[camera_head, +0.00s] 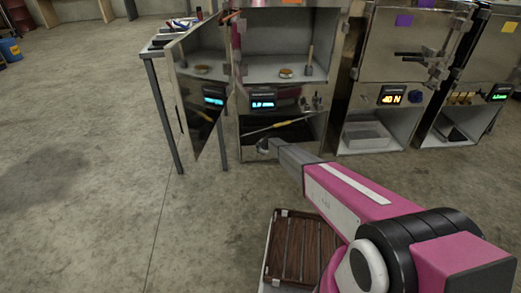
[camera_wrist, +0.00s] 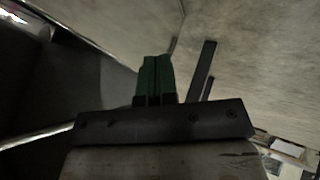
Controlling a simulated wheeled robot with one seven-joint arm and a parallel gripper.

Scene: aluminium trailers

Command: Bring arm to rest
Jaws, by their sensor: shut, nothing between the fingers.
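My pink and grey arm (camera_head: 350,195) reaches from the lower right toward the lower compartment of the left steel cabinet. Its far end (camera_head: 264,146) is small and dark in the head view, and the fingers cannot be made out there. In the wrist view my gripper (camera_wrist: 154,62) shows two green fingers side by side, shut together with nothing held. They are close to a large dark surface on the left and a pale grey surface above.
The left steel cabinet's door (camera_head: 198,95) stands open to the left. A yellow rod (camera_head: 285,123) lies across its dark lower compartment. Two more cabinets (camera_head: 405,45) stand to the right. A metal table (camera_head: 150,52) is behind the door.

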